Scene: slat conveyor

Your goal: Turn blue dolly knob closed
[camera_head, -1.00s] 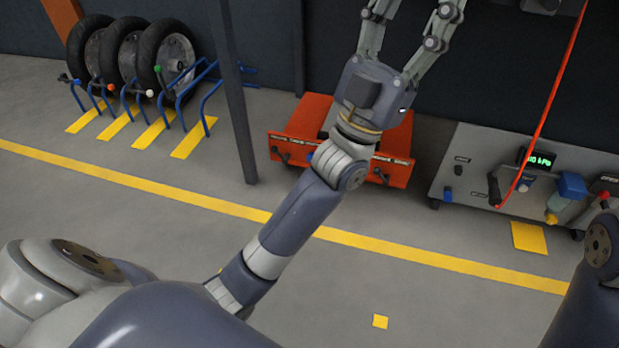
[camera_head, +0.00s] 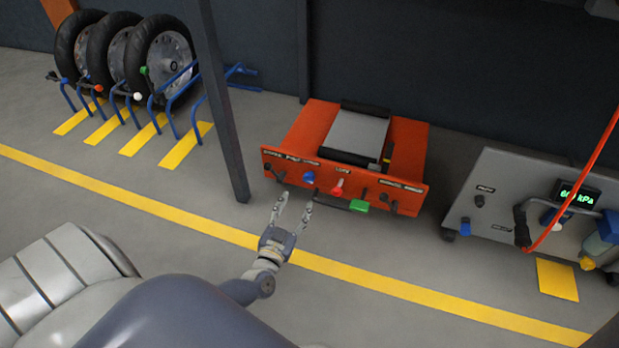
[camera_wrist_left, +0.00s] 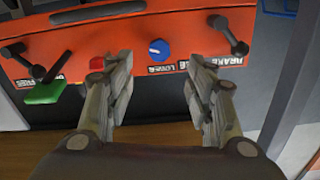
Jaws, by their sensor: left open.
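The blue knob (camera_head: 308,178) sits on the front panel of the orange dolly (camera_head: 410,152), left of a red knob (camera_head: 337,187). My left gripper (camera_head: 295,199) is open and empty, in front of the panel and short of the blue knob, with its fingers pointing toward the dolly. In the left wrist view the blue knob (camera_wrist_left: 159,49) lies ahead of the gap between the open fingers (camera_wrist_left: 158,78), with a white mark on its face. The fingers do not touch it. My right gripper is out of view.
A green pedal (camera_head: 359,205) and black levers (camera_head: 391,208) stick out from the dolly's front. A dark post (camera_head: 222,110) stands left of it. A grey machine (camera_head: 475,185) with a red hose is at the right. The floor before the dolly is clear.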

